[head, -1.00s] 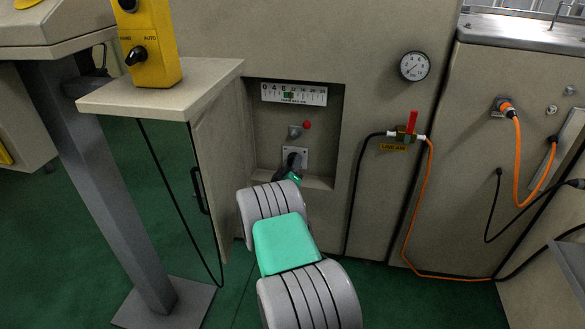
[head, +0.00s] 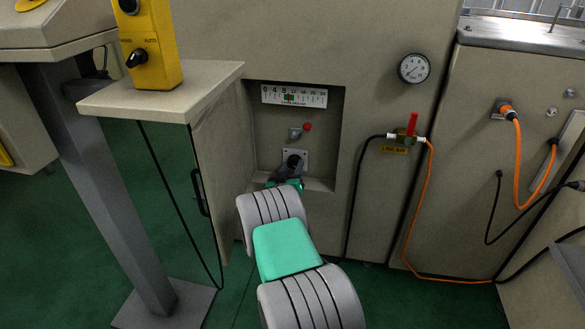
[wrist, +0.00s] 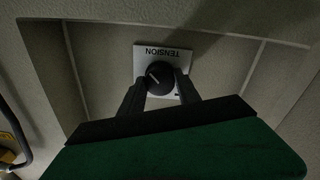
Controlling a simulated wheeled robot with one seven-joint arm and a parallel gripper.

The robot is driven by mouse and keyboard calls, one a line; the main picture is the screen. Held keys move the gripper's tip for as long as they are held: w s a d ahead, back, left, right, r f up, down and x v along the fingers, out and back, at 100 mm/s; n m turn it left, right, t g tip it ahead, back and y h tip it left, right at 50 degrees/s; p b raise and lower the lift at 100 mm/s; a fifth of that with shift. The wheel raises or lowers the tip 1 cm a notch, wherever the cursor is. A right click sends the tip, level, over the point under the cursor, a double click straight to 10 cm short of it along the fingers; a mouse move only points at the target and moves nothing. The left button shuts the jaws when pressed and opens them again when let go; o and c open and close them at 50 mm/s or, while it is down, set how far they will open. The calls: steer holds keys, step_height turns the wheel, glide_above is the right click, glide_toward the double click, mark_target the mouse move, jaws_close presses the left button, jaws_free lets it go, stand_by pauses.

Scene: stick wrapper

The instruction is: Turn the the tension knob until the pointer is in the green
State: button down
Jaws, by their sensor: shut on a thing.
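The black tension knob (wrist: 158,77) sits on a light plate (wrist: 175,55) lettered TENSION, upside down in the wrist view. A pale line on the knob's face slants. My gripper (wrist: 161,86) is shut on the knob, with one dark finger at each side. In the head view my gripper (head: 288,172) is at the knob, low in the recess, and partly hides it. Above it is the white numbered scale (head: 313,97) with a small green band (head: 289,97) left of its middle. I cannot make out exactly where the pointer stands.
A small lever with a red ball (head: 307,126) sticks out above the knob. The recess has side walls and a lower ledge (head: 320,184). A cabinet with a shelf top (head: 215,78) stands close on the left. A red-handled valve (head: 411,130) is to the right.

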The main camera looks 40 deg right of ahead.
stand_by(0.3)
steer(key=c, duration=0.9)
jaws_free()
steer(key=shift+o, duration=0.2)
step_height(320, 180, up, 4)
steer(key=shift+f+p, duration=0.1)
steer(key=shift+p, duration=0.9)
steer(key=s+a+r+p, duration=0.6)
steer(key=s+a+r, duration=0.2)
steer(key=s, duration=0.3)
steer(key=shift+s+r, duration=0.3)
steer(key=shift+r, duration=0.25)
